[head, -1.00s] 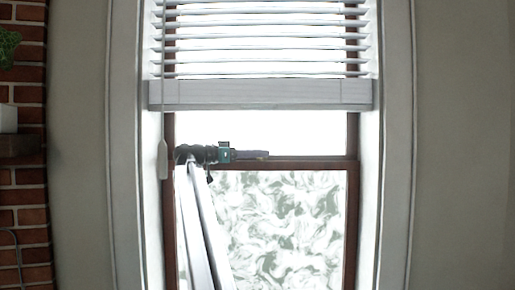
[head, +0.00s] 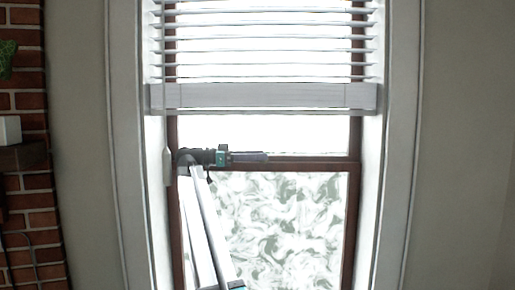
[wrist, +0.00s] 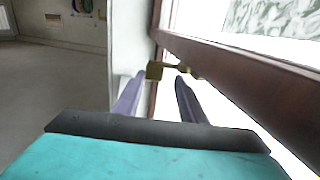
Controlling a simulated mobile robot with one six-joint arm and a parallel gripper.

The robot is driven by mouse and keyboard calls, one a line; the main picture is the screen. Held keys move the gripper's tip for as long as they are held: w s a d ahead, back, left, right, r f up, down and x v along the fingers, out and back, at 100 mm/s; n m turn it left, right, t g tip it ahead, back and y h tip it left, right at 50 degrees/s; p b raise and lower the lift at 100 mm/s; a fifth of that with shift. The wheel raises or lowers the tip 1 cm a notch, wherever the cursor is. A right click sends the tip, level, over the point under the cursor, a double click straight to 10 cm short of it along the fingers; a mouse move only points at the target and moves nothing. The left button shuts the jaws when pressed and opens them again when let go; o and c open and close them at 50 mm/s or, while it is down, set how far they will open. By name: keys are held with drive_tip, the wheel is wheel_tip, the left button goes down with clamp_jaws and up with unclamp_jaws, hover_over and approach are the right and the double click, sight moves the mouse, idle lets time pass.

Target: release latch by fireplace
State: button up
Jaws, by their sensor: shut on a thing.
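The window latch (wrist: 154,71) is a small brass-coloured piece on the dark brown sash rail, seen in the wrist view. My gripper (wrist: 159,78) has its two purple-grey fingers on either side of the latch and is shut on it, with a gap between the fingers. In the head view, my gripper (head: 266,156) lies level along the top of the brown sash rail (head: 300,163), pointing right. The latch cannot be made out there. How firmly the fingertips touch it is hard to see.
White blinds (head: 265,96) hang above the rail, with a white cord pull (head: 167,166) at left. Patterned glass (head: 285,225) fills the lower sash. The brick fireplace (head: 30,190) stands at far left. A pale wall and floor (wrist: 55,80) show left in the wrist view.

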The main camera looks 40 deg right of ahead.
drive_tip(key=shift+w+r+m+g+y+p, duration=0.1)
drive_tip(key=shift+m+g+y+p, duration=0.3)
drive_tip(key=shift+p, duration=1.2)
drive_tip(key=shift+a+f+p, duration=0.1)
drive_tip(key=shift+f+p, duration=0.15)
drive_tip(key=shift+p, duration=0.45)
drive_tip(key=o, duration=1.1)
drive_tip(key=shift+c, duration=0.2)
drive_tip(key=shift+r, duration=0.1)
drive_tip(key=shift+f+h+b, duration=0.2)
drive_tip(key=shift+h+b, duration=0.1)
drive_tip(key=shift+b, duration=1.7)
drive_tip(key=n+t+b, duration=0.1)
drive_tip(key=b, duration=0.3)
drive_tip(key=n+t+h+b, duration=0.1)
drive_tip(key=t+b, duration=0.1)
drive_tip(key=b, duration=0.2)
drive_tip(key=s+n+t+h+b, duration=0.1)
drive_tip(key=b, duration=0.3)
drive_tip(key=shift+s+d+b, duration=0.1)
drive_tip(key=shift+d+b, duration=0.25)
drive_tip(key=shift+b, duration=0.05)
drive_tip(key=n+t+b, duration=0.1)
drive_tip(key=b, duration=0.1)
drive_tip(key=n+t+b, duration=0.1)
drive_tip(key=b, duration=0.1)
drive_tip(key=shift+s+d+t+h, duration=0.2)
drive_tip(key=shift+s+t+h, duration=0.15)
drive_tip(key=shift+t+h, duration=0.05)
